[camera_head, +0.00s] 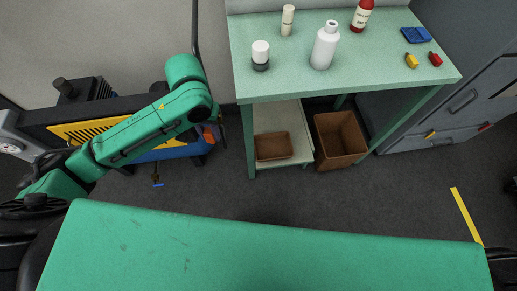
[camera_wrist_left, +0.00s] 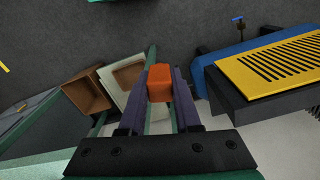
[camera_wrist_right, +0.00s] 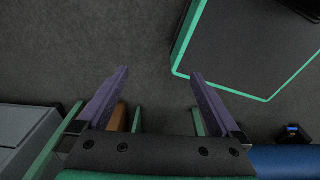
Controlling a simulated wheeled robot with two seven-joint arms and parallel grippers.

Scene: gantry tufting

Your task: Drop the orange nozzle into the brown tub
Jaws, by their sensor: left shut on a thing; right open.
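The orange nozzle (camera_wrist_left: 160,82) is between the two fingers of my left gripper (camera_wrist_left: 160,95), which is shut on it. In the head view my left gripper (camera_head: 212,132) is left of the green table, with the nozzle partly hidden. A deep brown tub (camera_head: 352,125) stands on the floor under the table's right part. A shallower brown container (camera_head: 273,147) sits on the low shelf, nearer my left gripper. Both show empty. In the left wrist view the deep tub (camera_wrist_left: 78,88) is left of the nozzle. My right gripper (camera_wrist_right: 159,75) is open and empty.
The green table (camera_head: 340,70) holds bottles, a jar (camera_head: 260,55) and small blocks; its leg (camera_head: 248,145) stands right of my left gripper. A yellow-and-blue machine (camera_head: 90,128) is at left. Grey drawers (camera_head: 450,110) are at right. The floor in front is clear.

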